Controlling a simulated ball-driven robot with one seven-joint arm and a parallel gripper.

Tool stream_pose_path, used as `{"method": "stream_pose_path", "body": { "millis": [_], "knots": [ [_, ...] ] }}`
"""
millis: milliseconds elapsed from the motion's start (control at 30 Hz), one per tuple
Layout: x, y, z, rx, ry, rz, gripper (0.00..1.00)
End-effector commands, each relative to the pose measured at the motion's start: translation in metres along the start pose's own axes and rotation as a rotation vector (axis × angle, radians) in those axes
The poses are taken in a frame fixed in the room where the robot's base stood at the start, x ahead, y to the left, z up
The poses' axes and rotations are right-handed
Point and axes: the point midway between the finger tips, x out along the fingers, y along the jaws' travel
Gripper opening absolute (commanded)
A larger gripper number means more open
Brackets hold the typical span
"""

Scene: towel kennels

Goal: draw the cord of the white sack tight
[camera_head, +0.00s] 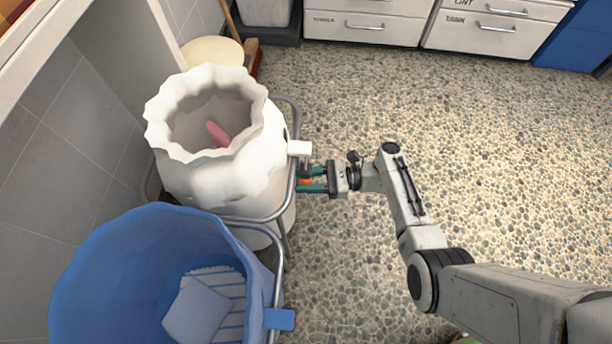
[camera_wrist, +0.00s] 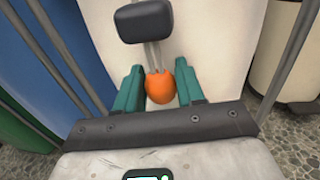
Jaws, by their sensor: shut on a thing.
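The white sack (camera_head: 225,185) hangs in a metal frame at the left, its wavy mouth wide open with a pink item (camera_head: 217,133) inside. My gripper (camera_head: 312,181) is at the sack's right side, its teal fingers pointing left. In the wrist view my gripper (camera_wrist: 160,92) is shut on an orange cord end (camera_wrist: 159,86), which sits between the two fingers. Two pale cord strands (camera_wrist: 153,55) run from it up to a dark cord lock (camera_wrist: 144,21) in front of the white cloth. The lock stands apart from the orange end.
A blue sack (camera_head: 95,270) with folded cloth inside stands in front of the white one. The metal frame rail (camera_head: 292,185) passes close to my fingers. Drawers (camera_head: 365,25) line the back. The pebbled floor (camera_head: 480,150) at the right is clear.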

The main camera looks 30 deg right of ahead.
Motion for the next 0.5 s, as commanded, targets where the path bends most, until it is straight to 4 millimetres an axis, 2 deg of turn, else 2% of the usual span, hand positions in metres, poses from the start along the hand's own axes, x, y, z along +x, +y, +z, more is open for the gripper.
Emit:
{"method": "stream_pose_path", "body": {
  "millis": [33,100,500],
  "knots": [
    [0.000,0.000,-0.013,0.002,0.001,0.000,0.00],
    [0.000,0.000,-0.018,0.000,0.001,0.000,0.00],
    [-0.001,0.001,-0.025,0.003,0.007,-0.003,0.00]
  ]
}}
